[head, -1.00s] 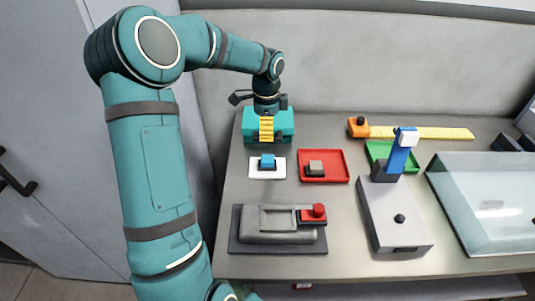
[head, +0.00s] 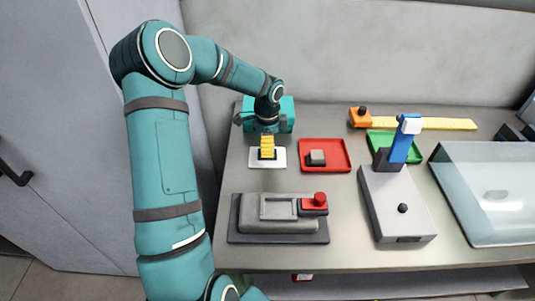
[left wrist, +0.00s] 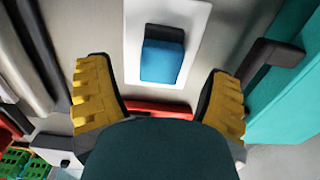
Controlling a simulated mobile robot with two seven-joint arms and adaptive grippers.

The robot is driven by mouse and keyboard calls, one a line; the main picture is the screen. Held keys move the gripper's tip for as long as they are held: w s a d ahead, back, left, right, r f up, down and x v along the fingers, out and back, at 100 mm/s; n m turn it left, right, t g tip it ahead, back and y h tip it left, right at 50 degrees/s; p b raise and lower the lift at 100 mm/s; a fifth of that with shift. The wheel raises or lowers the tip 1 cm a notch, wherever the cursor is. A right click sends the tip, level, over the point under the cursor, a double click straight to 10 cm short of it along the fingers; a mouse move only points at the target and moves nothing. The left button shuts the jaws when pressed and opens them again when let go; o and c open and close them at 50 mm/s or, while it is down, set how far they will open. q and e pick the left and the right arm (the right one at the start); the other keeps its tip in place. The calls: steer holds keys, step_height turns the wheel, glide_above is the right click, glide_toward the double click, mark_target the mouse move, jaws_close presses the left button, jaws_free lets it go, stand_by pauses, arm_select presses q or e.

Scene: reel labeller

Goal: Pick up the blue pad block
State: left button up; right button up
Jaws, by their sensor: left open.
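In the left wrist view the blue pad block (left wrist: 162,60) sits on a white plate (left wrist: 190,20). My left gripper (left wrist: 160,72) is open, with one yellow-padded finger toward each side of the block and gaps between. It touches nothing that I can see. In the head view my left gripper (head: 267,147) points down over the white plate (head: 255,162), with its yellow fingers in line with the plate. The block is mostly or wholly hidden behind the fingers there. My right gripper is not in view.
A red tray (head: 340,167) with a grey block (head: 317,158) lies just right of the plate. A teal box (head: 287,112) stands behind the gripper. A grey fixture (head: 278,225) with a red knob (head: 320,198) is in front. A grey device (head: 395,205) stands further right.

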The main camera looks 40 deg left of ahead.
arm_select(q)
step_height(320, 180, down, 3)
steer(key=shift+r, duration=0.2)
steer(key=shift+c, duration=0.3)
steer(key=c, duration=1.3)
steer(key=shift+o, duration=0.2)
